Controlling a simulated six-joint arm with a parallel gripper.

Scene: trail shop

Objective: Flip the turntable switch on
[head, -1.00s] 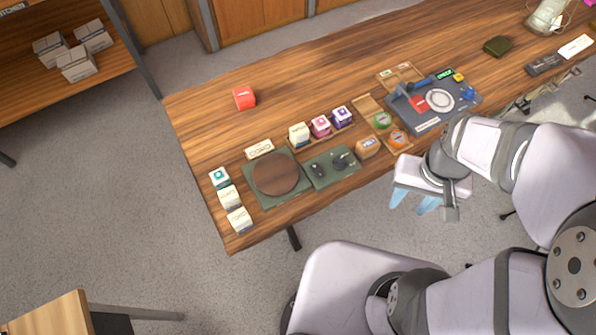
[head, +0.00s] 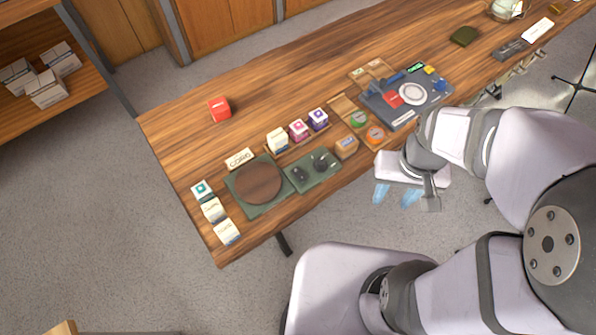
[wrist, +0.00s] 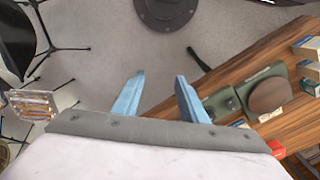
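The turntable is a round brown disc (head: 258,183) on a green base plate (head: 236,203) near the left end of the wooden table. A green panel (head: 306,183) with dark knobs or switches (head: 321,160) sits just right of it; the switch's position is too small to tell. My gripper (head: 397,194) hangs past the table's front edge, to the right of the panel and apart from it. In the wrist view its two blue fingers (wrist: 158,97) are spread with nothing between them. The disc (wrist: 268,95) and the panel (wrist: 222,103) show there at right.
White boxes (head: 213,210) stand left of the turntable. Several small boxes (head: 298,130) stand behind the panel, and an orange-brown box (head: 346,147) is at its right. A red box (head: 219,109) stands farther back. A blue-grey board (head: 407,98) lies right.

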